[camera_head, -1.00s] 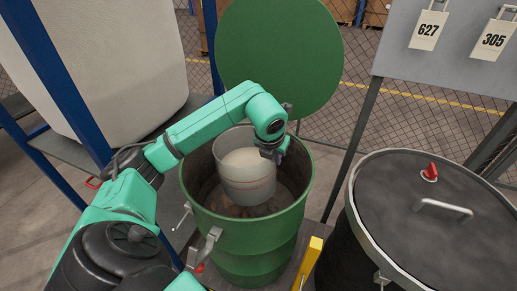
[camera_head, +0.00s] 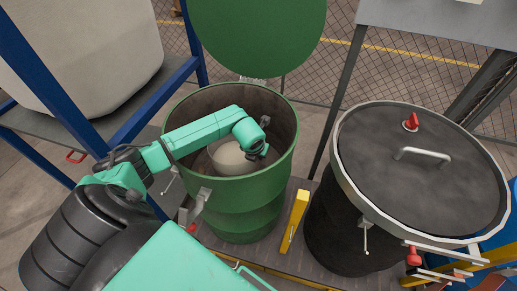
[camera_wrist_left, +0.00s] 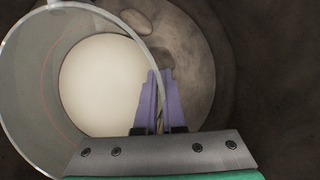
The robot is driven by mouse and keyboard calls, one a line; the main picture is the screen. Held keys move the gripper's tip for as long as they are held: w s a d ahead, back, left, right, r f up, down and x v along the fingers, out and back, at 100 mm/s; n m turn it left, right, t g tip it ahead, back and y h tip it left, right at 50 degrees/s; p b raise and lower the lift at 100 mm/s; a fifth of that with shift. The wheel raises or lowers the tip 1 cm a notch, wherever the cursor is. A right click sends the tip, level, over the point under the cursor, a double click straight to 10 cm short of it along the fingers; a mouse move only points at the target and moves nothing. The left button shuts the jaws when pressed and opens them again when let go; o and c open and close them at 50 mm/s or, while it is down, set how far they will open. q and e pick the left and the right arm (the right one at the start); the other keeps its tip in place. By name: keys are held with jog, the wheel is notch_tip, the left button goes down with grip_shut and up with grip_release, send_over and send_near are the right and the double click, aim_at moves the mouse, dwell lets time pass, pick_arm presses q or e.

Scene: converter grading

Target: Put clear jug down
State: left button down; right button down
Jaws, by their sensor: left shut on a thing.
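The clear jug (camera_head: 229,154) is inside the open green drum (camera_head: 243,208), with pale contents showing in it. In the left wrist view the jug (camera_wrist_left: 30,130) fills the left side, its round rim tilted toward the camera. My left gripper (camera_head: 257,151) reaches down into the drum, and its purple fingers (camera_wrist_left: 155,100) are shut on the jug's rim or wall. Below the jug, the drum's bottom (camera_wrist_left: 195,60) shows brownish, lumpy material. Whether the jug touches the bottom cannot be told. My right gripper is not in view.
The green lid (camera_head: 262,35) stands raised behind the drum. A black drum with a closed lid (camera_head: 420,180) stands to the right. A yellow bar (camera_head: 294,220) sits between the drums. A blue frame (camera_head: 45,75) with a pale tank (camera_head: 85,50) is at left.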

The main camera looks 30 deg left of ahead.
pick_arm(q)
jog(key=c, duration=1)
grip_release()
jog(key=shift+d, duration=0.1)
jog(key=v, duration=1.2)
jog(key=shift+p, duration=0.45)
jog(key=shift+r, duration=0.15)
